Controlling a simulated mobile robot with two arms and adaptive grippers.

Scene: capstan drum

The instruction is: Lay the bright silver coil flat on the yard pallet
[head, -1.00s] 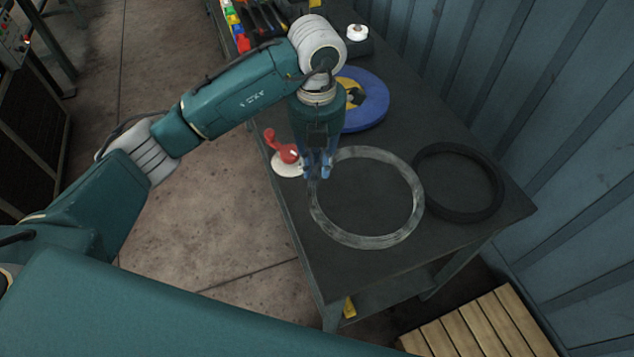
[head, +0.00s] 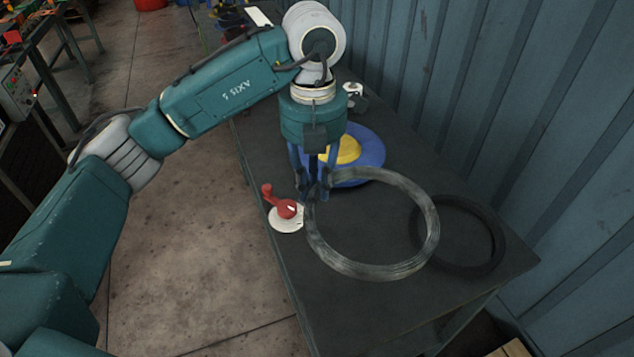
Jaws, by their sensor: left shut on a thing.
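The bright silver coil (head: 371,270) is a wide grey ring above the dark bench (head: 262,185). My left gripper (head: 317,188) points down and is shut on the coil's left rim. The coil looks raised a little off the bench top and roughly level, and it overlaps part of the black ring in the picture. The yard pallet (head: 513,350) shows only as a small wooden corner at the bottom right; the rest of it is out of frame. My right gripper is not in view.
A black ring (head: 492,232) lies on the bench to the right. A blue disc (head: 372,160) with a yellow centre lies behind my gripper. A red-handled white-based device (head: 287,209) stands at the bench's left edge. A corrugated wall (head: 560,130) borders the bench.

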